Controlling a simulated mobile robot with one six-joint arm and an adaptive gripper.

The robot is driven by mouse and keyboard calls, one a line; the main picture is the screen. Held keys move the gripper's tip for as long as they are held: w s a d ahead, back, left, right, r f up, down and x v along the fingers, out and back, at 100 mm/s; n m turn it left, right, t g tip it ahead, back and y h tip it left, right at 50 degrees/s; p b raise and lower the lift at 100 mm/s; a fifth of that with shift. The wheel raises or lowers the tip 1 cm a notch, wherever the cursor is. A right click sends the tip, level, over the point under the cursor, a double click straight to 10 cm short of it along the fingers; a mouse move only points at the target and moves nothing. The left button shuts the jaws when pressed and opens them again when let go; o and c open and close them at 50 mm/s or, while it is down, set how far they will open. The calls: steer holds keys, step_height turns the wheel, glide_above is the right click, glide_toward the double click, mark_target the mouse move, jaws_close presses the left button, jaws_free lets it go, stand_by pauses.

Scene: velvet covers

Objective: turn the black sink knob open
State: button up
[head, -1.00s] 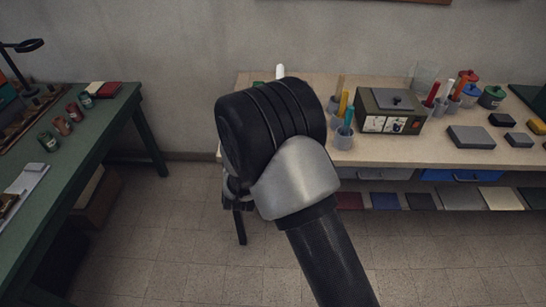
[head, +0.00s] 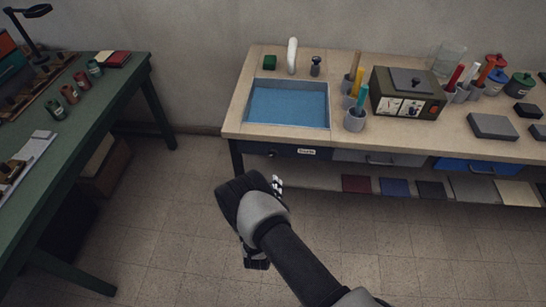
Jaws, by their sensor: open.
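A small round black knob (head: 272,153) sits on the dark front panel below the sink, left of a white label (head: 306,152). The sink (head: 288,127) is a light-rimmed basin with a blue inside, set in the left end of the wooden bench. A white curved spout (head: 292,56) stands behind it. My gripper (head: 277,184) shows only partly past my black wrist, in front of and below the knob and apart from it. It is open, and I see nothing held.
A green table (head: 60,150) is at left. Tiled floor between is clear.

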mark_target(272, 154)
steer(key=w+b, duration=0.1)
steer(key=w, duration=0.3)
steer(key=w+b, duration=0.1)
steer(key=w, duration=0.4)
steer(key=w+b, duration=0.1)
steer(key=w, duration=0.4)
steer(key=shift+d+b, duration=0.25)
steer(key=shift+b, duration=0.05)
steer(key=shift+c, duration=0.6)
steer(key=c, duration=1)
